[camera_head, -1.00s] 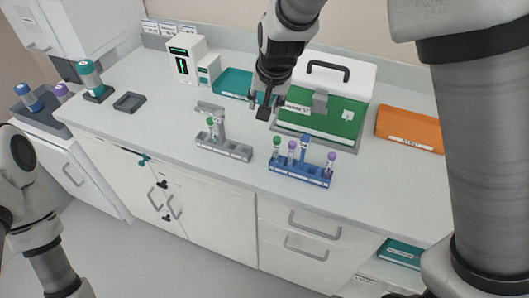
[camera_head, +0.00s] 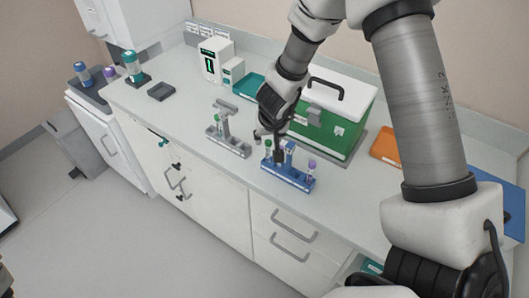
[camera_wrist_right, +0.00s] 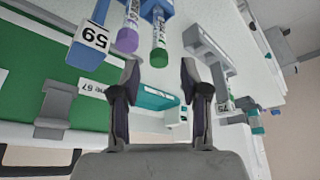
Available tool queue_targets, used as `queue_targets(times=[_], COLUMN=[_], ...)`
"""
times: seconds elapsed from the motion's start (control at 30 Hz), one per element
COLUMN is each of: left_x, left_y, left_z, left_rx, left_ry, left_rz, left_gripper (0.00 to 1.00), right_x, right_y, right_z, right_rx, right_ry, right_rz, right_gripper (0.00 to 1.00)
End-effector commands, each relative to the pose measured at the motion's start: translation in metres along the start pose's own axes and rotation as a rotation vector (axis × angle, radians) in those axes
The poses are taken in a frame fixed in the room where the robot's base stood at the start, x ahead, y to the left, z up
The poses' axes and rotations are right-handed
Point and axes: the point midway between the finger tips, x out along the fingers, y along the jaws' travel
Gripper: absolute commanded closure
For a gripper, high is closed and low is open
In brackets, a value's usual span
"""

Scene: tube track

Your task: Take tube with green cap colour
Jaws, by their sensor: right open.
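A blue rack (camera_head: 288,176) stands near the counter's front edge and holds a tube with a green cap (camera_head: 268,146) at its left end and a tube with a purple cap (camera_head: 312,165) at its right. My right gripper (camera_head: 269,143) is open, its fingers close to the green cap. In the right wrist view the green cap (camera_wrist_right: 159,58) lies just beyond the gap between the open fingers (camera_wrist_right: 162,85), with a purple-capped tube (camera_wrist_right: 128,40) beside it. Nothing is held.
A grey rack (camera_head: 228,147) stands left of the blue rack. Behind are a green and white box (camera_head: 335,125), a teal tray (camera_head: 250,86) and an orange folder (camera_head: 386,147). A small dark tray (camera_head: 161,92) and a teal-capped bottle (camera_head: 131,63) are at the left.

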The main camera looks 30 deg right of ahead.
Motion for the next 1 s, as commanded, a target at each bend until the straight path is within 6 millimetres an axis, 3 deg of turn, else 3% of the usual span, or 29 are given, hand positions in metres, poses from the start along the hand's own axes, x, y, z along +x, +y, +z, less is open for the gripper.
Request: queue_targets(times=[0.33,0.6,0.67,0.73,1.0], left_x=[0.026,0.026,0.027,0.027,0.026], left_y=[0.000,0.000,0.000,0.000,0.000], left_z=[0.001,0.001,0.001,0.001,0.001], left_rx=[0.000,0.000,-0.001,-0.001,0.000], left_ry=[-0.002,-0.001,-0.001,-0.001,-0.001], left_rz=[0.000,0.000,0.000,0.000,0.000], left_gripper=[0.60,0.60,0.60,0.60,0.60], right_x=[0.057,0.065,0.065,0.065,0.064], right_y=[0.000,-0.001,-0.001,-0.001,-0.001], right_z=[0.005,0.006,0.006,0.006,0.004], right_rx=[-0.001,0.000,0.000,-0.001,-0.001], right_ry=[0.000,-0.004,-0.004,-0.003,0.000], right_rz=[-0.001,-0.002,-0.002,-0.002,-0.002], right_gripper=[0.55,0.55,0.73,0.98,1.00])
